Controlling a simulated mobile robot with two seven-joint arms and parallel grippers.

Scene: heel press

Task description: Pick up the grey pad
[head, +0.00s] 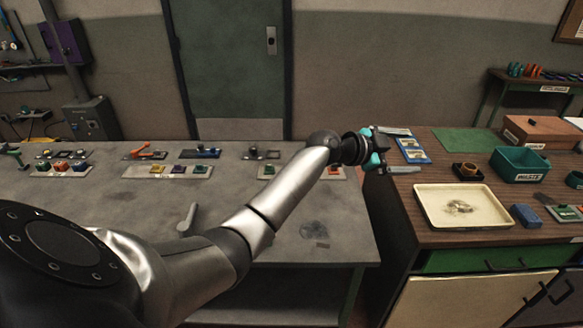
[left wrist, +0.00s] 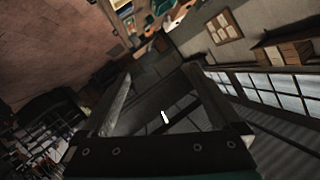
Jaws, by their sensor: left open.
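My left gripper (head: 402,151) is open and empty, held out above the left edge of the wooden bench (head: 440,184). In the left wrist view its two fingers (left wrist: 158,75) are spread apart with nothing between them. A small dark grey flat piece (head: 544,199) lies at the right of the wooden bench, beside a blue block (head: 525,215); it is too small for me to tell whether it is the grey pad. It is well to the right of my left gripper. The left wrist view shows the room tilted and no pad that I can make out. My right gripper is not in view.
A cream tray (head: 425,209) with a dark stain stands on the wooden bench. A teal waste bin (head: 519,165), a brown box (head: 540,131) and a blue card (head: 412,150) are behind it. The grey table (head: 345,237) to the left has free room in front.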

